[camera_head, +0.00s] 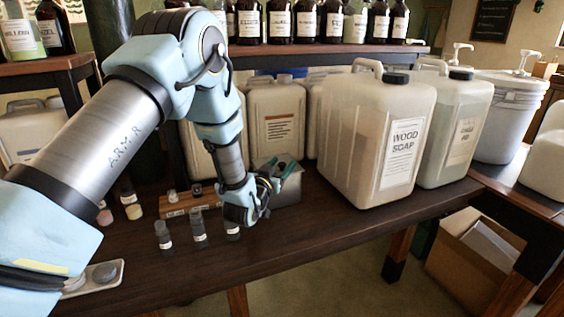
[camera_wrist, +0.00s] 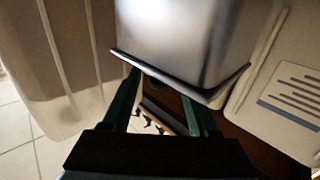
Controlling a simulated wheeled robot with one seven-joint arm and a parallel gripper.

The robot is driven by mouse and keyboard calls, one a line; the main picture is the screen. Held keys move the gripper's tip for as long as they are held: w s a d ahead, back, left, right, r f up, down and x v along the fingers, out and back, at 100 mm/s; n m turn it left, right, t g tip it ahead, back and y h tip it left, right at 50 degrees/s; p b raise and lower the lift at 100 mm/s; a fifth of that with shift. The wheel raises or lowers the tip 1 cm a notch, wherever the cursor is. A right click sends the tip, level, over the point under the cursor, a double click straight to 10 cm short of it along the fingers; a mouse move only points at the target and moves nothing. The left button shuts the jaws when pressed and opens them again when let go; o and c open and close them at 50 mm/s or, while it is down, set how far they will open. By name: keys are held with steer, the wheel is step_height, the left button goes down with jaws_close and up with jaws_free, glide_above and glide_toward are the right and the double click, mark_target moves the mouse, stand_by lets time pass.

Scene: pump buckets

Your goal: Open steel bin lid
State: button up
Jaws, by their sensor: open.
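The steel bin (camera_head: 291,189) is a small grey metal box on the dark wooden table, left of the big jug. My gripper (camera_head: 279,172) is at its top, and my wrist hides part of the bin. In the wrist view the bin's smooth metal side (camera_wrist: 190,40) fills the top middle, with a dark-edged rim (camera_wrist: 165,76) along its lower edge. My gripper (camera_wrist: 160,88) is open, with its two green fingers pointing at that rim. The fingertips are close to the rim; whether they touch it, I cannot tell. The lid's position is not clear.
A large jug labelled wood soap (camera_head: 375,140) stands close on the right. More jugs (camera_head: 275,115) stand behind under a bottle shelf. Small dark vials (camera_head: 199,228) stand at the front left. The table front right of the vials is clear.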

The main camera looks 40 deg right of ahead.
steer(key=shift+w+d, duration=0.15)
steer(key=shift+d, duration=0.1)
jaws_close()
stand_by(0.4)
stand_by(0.9)
